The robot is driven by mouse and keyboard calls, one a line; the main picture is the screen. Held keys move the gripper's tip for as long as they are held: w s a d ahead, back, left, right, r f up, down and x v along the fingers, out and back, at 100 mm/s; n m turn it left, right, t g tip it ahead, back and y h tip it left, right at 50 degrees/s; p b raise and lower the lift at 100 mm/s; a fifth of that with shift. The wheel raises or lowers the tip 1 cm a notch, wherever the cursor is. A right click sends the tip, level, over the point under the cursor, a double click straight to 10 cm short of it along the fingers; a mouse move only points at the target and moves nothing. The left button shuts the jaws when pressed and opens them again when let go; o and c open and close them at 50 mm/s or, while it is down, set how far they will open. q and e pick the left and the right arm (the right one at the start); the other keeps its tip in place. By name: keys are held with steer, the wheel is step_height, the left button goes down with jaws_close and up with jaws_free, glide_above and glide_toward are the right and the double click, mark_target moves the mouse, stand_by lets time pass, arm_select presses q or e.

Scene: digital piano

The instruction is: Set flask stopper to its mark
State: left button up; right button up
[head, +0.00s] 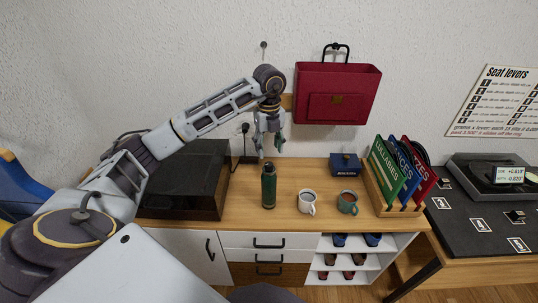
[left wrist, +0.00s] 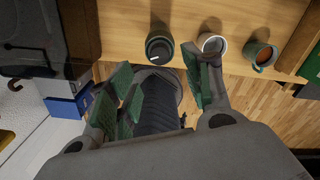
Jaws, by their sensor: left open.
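The dark green flask (head: 268,187) stands upright on the wooden cabinet top, left of the two mugs. In the left wrist view its round dark stopper (left wrist: 159,45) shows from above, with a short white line on it. I cannot make out a matching mark on the flask body. My left gripper (head: 271,146) is open and empty, fingers pointing down, above the flask and apart from it. In the left wrist view the green-padded fingers (left wrist: 160,88) are spread, with the flask beyond them. My right gripper is in neither view.
A white mug (head: 306,201) and a teal mug (head: 348,202) stand right of the flask. A dark-lidded box (head: 185,182) is at left, a folder rack (head: 401,212) at right. A small blue box (head: 344,164) sits behind. A red bag (head: 336,93) hangs on the wall.

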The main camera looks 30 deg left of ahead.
arm_select(q)
steer(key=shift+r, duration=2.3)
